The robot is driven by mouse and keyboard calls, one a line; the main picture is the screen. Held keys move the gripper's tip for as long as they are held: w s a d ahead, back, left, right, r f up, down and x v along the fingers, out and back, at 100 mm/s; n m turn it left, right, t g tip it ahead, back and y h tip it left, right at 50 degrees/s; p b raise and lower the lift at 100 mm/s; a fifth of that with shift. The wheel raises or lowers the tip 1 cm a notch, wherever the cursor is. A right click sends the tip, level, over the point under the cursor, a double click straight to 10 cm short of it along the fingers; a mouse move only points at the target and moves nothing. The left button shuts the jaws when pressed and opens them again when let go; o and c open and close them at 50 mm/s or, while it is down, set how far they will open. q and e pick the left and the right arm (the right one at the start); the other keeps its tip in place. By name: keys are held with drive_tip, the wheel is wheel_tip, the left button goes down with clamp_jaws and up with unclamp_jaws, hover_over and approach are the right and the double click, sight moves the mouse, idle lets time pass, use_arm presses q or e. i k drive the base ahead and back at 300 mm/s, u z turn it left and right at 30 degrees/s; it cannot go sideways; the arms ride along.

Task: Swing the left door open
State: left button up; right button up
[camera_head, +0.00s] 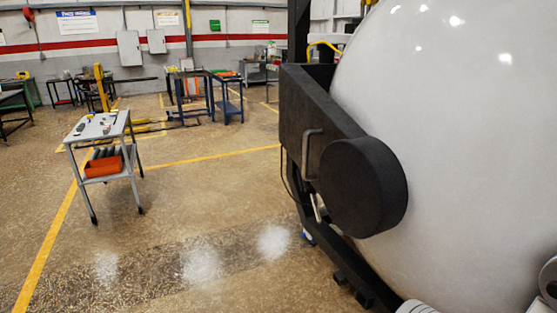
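A large white domed door (450,130) of the furnace fills the right side of the view. A black bracket arm (312,105) runs along its left side and ends in a thick black round hub (362,187) against the dome. A grey bar handle (308,155) stands upright on the bracket, just left of the hub. Whether the door is closed or ajar cannot be told, as its rim is out of view. Neither gripper shows. Pale parts at the bottom edge and lower right edge are cut off, and I cannot tell what they are.
A black frame (345,262) runs along the floor below the hub. Open floor (190,215) lies to the left. A grey cart (103,128) with an orange bin (103,166) stands there. Workbenches (190,93) stand farther back near the wall.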

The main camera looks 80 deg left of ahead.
sight(430, 142)
drive_tip(key=k, duration=1)
drive_tip(key=u, duration=1.1)
drive_tip(key=i, duration=0.45)
drive_tip(key=u, duration=0.05)
